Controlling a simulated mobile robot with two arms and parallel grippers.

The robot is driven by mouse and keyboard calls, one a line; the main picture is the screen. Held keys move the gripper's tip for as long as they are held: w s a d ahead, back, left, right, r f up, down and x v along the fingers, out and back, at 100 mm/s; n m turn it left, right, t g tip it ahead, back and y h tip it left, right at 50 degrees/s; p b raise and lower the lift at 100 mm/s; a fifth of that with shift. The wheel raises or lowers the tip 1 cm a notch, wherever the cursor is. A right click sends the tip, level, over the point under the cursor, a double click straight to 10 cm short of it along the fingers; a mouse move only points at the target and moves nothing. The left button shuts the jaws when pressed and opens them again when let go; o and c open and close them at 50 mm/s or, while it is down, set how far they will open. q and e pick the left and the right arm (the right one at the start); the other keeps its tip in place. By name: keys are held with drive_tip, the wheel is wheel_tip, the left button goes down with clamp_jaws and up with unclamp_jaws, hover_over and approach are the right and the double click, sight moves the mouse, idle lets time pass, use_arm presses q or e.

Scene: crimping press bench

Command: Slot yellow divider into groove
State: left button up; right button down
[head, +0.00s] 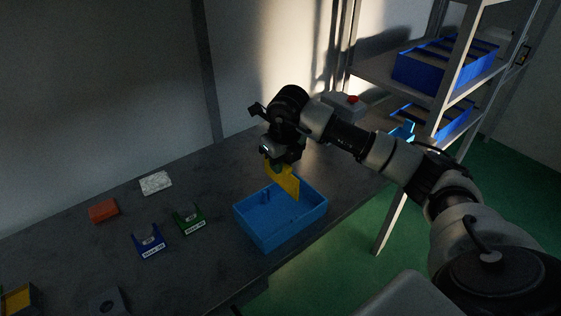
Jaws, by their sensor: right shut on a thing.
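The yellow divider (286,180) is an upright plate in my right gripper (277,160), which is shut on its upper part. The divider's lower part is over or inside the blue open box (278,238) on the bench. I cannot tell whether its edge sits in a groove. Small raised ribs (265,195) show at the box's inner back wall. The groove itself is too dark and small to make out. My left gripper is not in view.
On the dark bench (205,265) left of the box stand a green holder (188,219), a blue holder (149,241), a red block (103,211) and a white block (155,183). A grey box with a red button (352,99) is behind my arm. A shelf rack with blue bins (442,65) stands right.

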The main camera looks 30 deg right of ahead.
sight(280, 185)
drive_tip(key=shift+f+b, duration=0.65)
drive_tip(key=shift+f, duration=0.1)
drive_tip(key=shift+f+b, duration=1.7)
drive_tip(key=shift+f, duration=0.45)
drive_tip(key=shift+b, duration=0.35)
drive_tip(key=shift+f+b, duration=2.45)
drive_tip(key=shift+f, duration=0.6)
drive_tip(key=c, duration=1)
unclamp_jaws()
drive_tip(key=shift+r, duration=0.1)
drive_tip(key=r, duration=0.3)
drive_tip(key=s+r+b, duration=0.1)
drive_tip(key=r, duration=0.6)
drive_tip(key=shift+s+r, duration=0.3)
drive_tip(key=shift+s, duration=0.05)
drive_tip(key=shift+f, duration=0.1)
